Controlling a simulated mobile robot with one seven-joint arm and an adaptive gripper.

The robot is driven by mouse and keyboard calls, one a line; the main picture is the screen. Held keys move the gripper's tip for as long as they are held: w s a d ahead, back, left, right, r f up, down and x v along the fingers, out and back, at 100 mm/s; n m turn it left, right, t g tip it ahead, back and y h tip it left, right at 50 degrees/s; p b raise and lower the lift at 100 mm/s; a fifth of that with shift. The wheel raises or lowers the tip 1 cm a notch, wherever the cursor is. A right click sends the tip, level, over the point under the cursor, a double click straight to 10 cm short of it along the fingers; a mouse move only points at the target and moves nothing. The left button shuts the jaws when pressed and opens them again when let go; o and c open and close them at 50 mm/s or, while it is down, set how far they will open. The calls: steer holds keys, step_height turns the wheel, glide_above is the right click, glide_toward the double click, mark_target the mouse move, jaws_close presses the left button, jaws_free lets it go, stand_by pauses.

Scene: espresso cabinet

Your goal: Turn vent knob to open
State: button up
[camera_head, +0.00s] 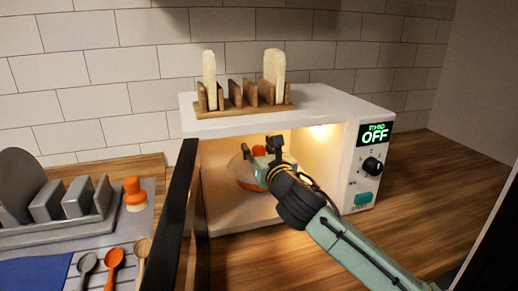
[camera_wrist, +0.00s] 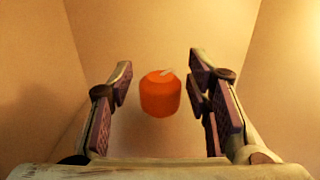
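The orange knob (camera_wrist: 160,95) shows in the wrist view, with a small pale mark on its top. I take it to be the vent knob. It lies between the two spread fingers of my gripper (camera_wrist: 160,74), with a gap on each side. In the head view, my gripper (camera_head: 261,149) is inside the lit oven, and the orange knob (camera_head: 258,151) shows partly behind it. A pale, see-through bowl or cover (camera_head: 236,170) with orange near its base is mostly hidden by my gripper. Whether the knob is turned is hard to tell.
The white oven (camera_head: 330,99) has its dark door (camera_head: 178,215) open at the left. Its panel display (camera_head: 375,134) reads OFF. A wooden rack (camera_head: 240,108) with two bread slices stands on top. A grey dish rack (camera_head: 62,228) and spoons lie left. The right counter (camera_head: 430,190) is clear.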

jaws_close()
steer(key=shift+a+f+h+b, duration=0.1)
steer(key=shift+f+h+b, duration=0.1)
steer(key=shift+h+b, duration=0.3)
steer(key=shift+a+m+t+h+b, duration=0.1)
steer(key=shift+m+t+h+b, duration=0.3)
steer(key=shift+m+h+b, duration=0.6)
steer(key=m+h+b, duration=0.1)
steer(key=m+h, duration=0.1)
steer(key=h, duration=0.1)
steer(key=shift+r+h+b, duration=0.1)
steer(key=shift+h+b, duration=0.2)
steer(key=shift+h, duration=0.1)
steer(key=shift+d+r+m+h, duration=0.1)
steer(key=shift+d+m+h, duration=0.1)
steer(key=shift+m+h, duration=0.75)
steer(key=shift+o, duration=1)
jaws_free()
steer(key=shift+d+n+y, duration=0.1)
steer(key=shift+n+y, duration=0.25)
